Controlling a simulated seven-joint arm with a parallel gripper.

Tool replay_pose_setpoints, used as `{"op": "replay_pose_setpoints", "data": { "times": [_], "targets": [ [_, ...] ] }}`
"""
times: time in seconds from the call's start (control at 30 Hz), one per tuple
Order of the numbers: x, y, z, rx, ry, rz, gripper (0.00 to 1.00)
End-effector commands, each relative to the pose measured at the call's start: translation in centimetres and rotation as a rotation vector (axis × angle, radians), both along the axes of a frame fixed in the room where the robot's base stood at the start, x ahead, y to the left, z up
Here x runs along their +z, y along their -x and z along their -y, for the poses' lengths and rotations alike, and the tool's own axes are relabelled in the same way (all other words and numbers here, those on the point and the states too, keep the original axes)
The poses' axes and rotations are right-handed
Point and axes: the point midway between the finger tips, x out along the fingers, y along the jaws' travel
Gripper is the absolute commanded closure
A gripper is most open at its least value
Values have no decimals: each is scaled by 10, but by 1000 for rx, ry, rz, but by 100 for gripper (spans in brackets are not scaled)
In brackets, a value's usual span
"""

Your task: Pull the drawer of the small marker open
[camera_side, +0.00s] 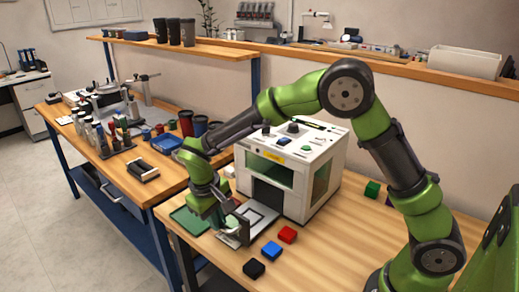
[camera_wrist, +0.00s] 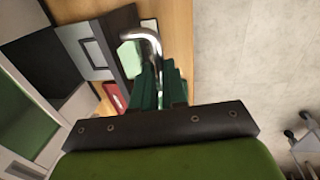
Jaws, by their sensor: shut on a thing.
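The small marker (camera_side: 313,169) is a white box with a dark front opening and a green-tinted window, standing on the wooden bench. Its drawer (camera_side: 262,212) sticks out of the front opening towards my gripper, with a pale plate in a dark frame; it also shows in the wrist view (camera_wrist: 99,53). A bent silver handle (camera_wrist: 143,34) is on the drawer's front. My gripper (camera_wrist: 158,82) has its green fingers shut on the handle. In the side view my gripper (camera_side: 230,238) is low at the drawer's front, and the fingers are partly hidden there.
Red (camera_side: 287,234), blue (camera_side: 271,249) and black (camera_side: 254,268) blocks lie on the bench right of the drawer. A green tray (camera_side: 187,222) lies left of my gripper. A green block (camera_side: 372,189) is right of the marker. The bench edge is close to my gripper.

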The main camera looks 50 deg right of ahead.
Motion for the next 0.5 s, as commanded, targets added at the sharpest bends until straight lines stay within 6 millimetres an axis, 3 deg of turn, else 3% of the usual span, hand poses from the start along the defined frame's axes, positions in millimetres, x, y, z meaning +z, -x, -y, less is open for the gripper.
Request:
{"op": "replay_pose_setpoints", "data": {
  "times": [0.13, 0.17, 0.3, 0.5],
  "targets": [
    [1, -1, 0, 3, -1, 6, 100],
    [1, -1, 0, 3, -1, 6, 83],
    [1, -1, 0, 2, -1, 4, 62],
    [0, 0, 1, 1, 0, 2, 62]
  ]
}}
